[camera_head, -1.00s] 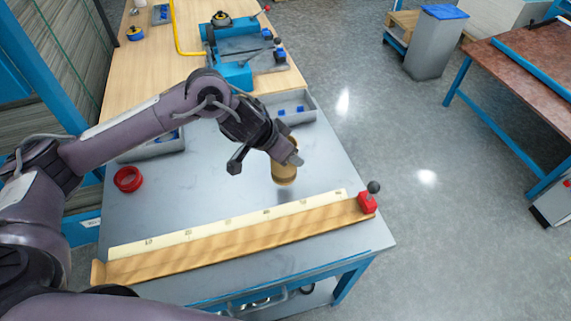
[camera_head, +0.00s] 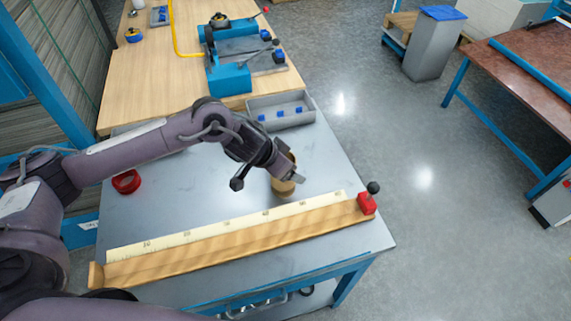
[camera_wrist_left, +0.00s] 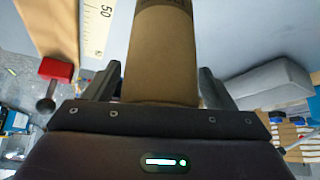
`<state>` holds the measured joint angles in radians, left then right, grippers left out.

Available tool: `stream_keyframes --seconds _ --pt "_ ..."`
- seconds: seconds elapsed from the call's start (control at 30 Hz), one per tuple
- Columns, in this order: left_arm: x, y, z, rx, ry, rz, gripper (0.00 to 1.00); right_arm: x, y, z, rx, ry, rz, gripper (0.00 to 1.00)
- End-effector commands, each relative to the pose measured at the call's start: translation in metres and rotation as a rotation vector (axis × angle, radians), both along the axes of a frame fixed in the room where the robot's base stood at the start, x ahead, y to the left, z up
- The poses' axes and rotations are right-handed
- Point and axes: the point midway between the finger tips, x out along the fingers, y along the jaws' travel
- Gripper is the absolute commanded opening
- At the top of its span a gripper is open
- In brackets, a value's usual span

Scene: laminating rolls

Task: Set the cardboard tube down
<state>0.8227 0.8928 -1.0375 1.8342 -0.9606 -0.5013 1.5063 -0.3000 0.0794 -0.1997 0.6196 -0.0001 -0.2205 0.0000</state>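The brown cardboard tube (camera_head: 284,187) stands roughly upright over the grey tabletop (camera_head: 190,205), behind the ruler. Its lower end is at or very near the surface; I cannot tell whether it touches. My left gripper (camera_head: 285,172) is closed around it from the left. In the left wrist view the tube (camera_wrist_left: 162,55) fills the space between the two fingers of the left gripper (camera_wrist_left: 160,88), one on each side. The gripper hides part of the tube in the head view. My right gripper is not in view.
A wooden rail with a yellow ruler (camera_head: 225,228) and a red stop with a black knob (camera_head: 367,203) runs along the front. A red ring (camera_head: 127,181) lies at the left. A grey tray (camera_head: 283,111) with blue pieces stands behind. The tabletop between is clear.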

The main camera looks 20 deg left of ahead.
Motion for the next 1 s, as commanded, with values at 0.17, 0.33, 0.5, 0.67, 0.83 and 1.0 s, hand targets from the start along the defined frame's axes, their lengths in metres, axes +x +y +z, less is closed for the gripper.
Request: stream_keyframes --seconds 0.17,0.33,0.5,0.67,0.83,1.0 --pt "0.0 0.0 0.0 0.0 0.0 0.0 0.8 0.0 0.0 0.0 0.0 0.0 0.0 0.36" --pt "0.0 0.0 0.004 0.0 -0.001 -0.001 0.8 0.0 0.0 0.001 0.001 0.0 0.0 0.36" --pt "-0.01 0.007 0.023 -0.001 -0.002 -0.001 0.8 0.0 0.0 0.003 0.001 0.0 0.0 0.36" --pt "-0.026 0.018 0.053 0.002 -0.003 -0.001 0.8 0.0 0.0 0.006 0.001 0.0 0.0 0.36" --pt "-0.041 0.028 0.081 0.001 -0.002 -0.001 0.8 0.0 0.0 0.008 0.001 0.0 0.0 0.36" --pt "-0.051 0.034 0.098 0.0 0.0 -0.001 0.8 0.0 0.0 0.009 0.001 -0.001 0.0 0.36"
